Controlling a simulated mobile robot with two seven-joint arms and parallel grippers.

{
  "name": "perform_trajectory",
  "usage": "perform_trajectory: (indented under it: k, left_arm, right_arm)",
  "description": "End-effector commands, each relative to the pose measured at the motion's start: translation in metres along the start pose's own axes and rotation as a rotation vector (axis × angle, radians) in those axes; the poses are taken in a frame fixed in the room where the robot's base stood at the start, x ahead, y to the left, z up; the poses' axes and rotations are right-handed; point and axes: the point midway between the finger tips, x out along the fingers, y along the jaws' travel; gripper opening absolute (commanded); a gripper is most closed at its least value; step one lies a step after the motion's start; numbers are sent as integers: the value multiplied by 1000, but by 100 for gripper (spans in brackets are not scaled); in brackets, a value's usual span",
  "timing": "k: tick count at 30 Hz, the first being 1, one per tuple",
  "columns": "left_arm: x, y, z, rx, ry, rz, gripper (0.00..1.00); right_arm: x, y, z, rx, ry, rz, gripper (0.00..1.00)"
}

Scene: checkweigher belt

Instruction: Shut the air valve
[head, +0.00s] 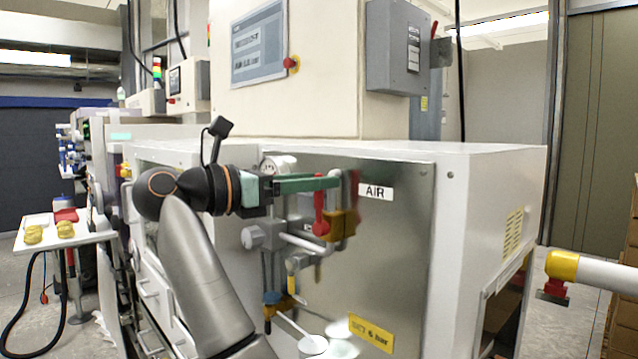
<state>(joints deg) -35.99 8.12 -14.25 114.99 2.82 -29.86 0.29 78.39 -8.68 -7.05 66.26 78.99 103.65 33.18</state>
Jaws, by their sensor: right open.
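The air valve (344,229) has a yellow-orange body and sits on pipework in front of a steel panel, below and left of the white AIR label (375,192). A red part that looks like its handle (320,222) points downward on the left of the body; more red shows above the body. My right gripper (330,182) has green fingers and reaches in from the left. It is open, with its fingertips at the upper part of the valve. Its fingers hide part of the red, and I cannot tell whether they touch it. My left gripper is not in view.
A pressure gauge (271,166) is behind my gripper. Grey pipe fittings (262,237) and a yellow "SET 6 bar" label (371,333) are near the valve. A white rail with a yellow end (600,273) juts in at the right.

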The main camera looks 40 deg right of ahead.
Motion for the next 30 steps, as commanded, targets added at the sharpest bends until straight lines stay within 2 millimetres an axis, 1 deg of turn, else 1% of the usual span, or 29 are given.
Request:
perform_trajectory:
  k: [1,4,13,14,27,30]
  left_arm:
    - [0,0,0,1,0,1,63]
    - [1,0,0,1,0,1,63]
    - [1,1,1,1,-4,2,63]
    - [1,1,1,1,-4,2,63]
    - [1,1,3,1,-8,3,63]
    - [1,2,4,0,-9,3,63]
  right_arm:
    - [5,0,0,1,-1,-2,51]
    - [11,0,0,1,0,0,51]
    - [13,0,0,0,-1,1,51]
    - [13,0,0,0,-1,1,48]
    - [12,0,0,0,0,0,0]
    - [12,0,0,0,0,0,0]
